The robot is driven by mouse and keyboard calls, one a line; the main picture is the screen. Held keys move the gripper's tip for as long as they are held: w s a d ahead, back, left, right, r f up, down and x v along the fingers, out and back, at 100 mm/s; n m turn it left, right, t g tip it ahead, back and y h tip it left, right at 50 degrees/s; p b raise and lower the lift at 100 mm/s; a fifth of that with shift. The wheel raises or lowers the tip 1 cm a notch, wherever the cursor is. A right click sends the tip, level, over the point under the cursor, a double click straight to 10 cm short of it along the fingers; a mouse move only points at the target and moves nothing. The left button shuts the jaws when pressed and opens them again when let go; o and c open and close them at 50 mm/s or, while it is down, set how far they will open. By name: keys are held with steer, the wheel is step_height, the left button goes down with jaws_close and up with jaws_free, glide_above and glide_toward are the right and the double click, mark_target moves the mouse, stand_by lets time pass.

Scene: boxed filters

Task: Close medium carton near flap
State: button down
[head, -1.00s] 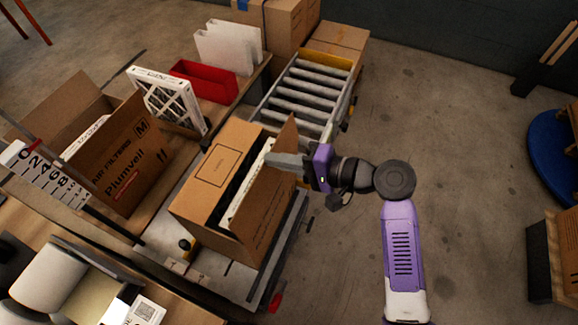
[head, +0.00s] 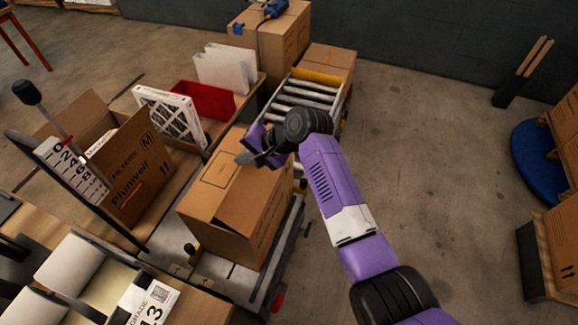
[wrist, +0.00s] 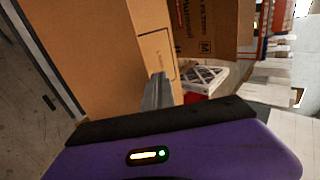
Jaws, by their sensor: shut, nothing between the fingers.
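A brown carton (head: 235,200) stands below my gripper in the head view, on a grey platform. Its top flaps now lie nearly flat, with a small dark gap at the near edge; the white contents are hidden. Its brown side and top fill the left of the wrist view (wrist: 90,50). My gripper (head: 245,159) is shut and empty over the far part of this carton's top; its fingers also show in the wrist view (wrist: 157,92). I cannot tell whether they touch the cardboard. Another carton, marked M (head: 138,170), stands open to the left.
A framed filter (head: 168,115), a red bin (head: 205,100) and white panels (head: 225,68) stand behind on the bench. A roller conveyor (head: 305,92) runs away beyond the carton. Floor to the right is clear up to a blue round base (head: 535,150).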

steer(key=shift+w+a+f, duration=0.1)
steer(key=shift+a+f, duration=0.15)
steer(key=shift+f, duration=0.2)
stand_by(0.4)
